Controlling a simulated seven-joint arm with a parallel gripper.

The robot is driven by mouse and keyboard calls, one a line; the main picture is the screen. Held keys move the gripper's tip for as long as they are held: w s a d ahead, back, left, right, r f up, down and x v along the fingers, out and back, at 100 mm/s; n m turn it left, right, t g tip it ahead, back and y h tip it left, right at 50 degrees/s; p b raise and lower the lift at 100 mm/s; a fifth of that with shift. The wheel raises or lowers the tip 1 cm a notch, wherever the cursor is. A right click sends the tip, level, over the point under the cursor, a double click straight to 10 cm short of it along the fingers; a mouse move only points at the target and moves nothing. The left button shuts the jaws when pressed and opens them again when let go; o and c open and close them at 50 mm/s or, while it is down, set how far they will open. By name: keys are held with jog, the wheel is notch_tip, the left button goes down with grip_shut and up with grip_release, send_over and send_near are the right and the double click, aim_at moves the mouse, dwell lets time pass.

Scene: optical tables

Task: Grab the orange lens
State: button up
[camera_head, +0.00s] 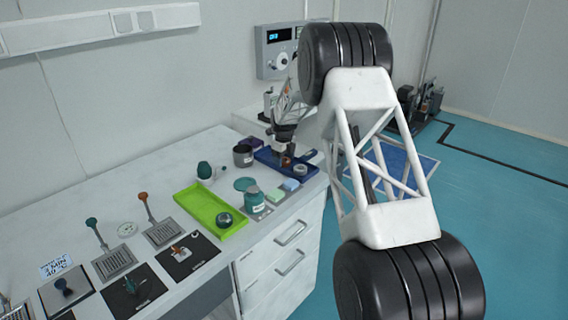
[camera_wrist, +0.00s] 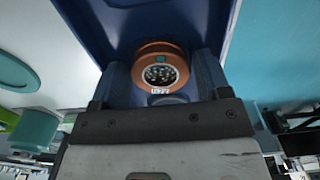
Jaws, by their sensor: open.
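The orange lens (camera_wrist: 150,47) is a short orange cylinder with a dark, dotted round face. In the wrist view it lies between the two fingers of my gripper (camera_wrist: 161,76), which are open on either side of it; whether they touch it I cannot tell. In the head view the orange lens (camera_head: 286,161) shows as a small orange-brown spot in the dark blue tray (camera_head: 267,158), partly hidden under my gripper (camera_head: 285,152). The blue tray's floor and walls also show around the lens in the wrist view.
A grey round piece (camera_head: 300,170) sits in the tray near the lens. A dark cup (camera_head: 243,155) stands left of the tray. The table's right edge is close.

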aim_at(284, 159)
dwell(0.4)
jog(key=c, duration=0.7)
jog(key=shift+r, duration=0.1)
jog(key=shift+r, duration=0.4)
notch_tip(284, 159, up, 3)
jog(key=shift+f, duration=0.1)
jog(key=s, duration=0.5)
jog(key=s+d, duration=0.1)
jog(key=s, duration=0.4)
jog(key=s+d+r, duration=0.1)
jog(key=s, duration=0.5)
jog(key=shift+r, duration=0.1)
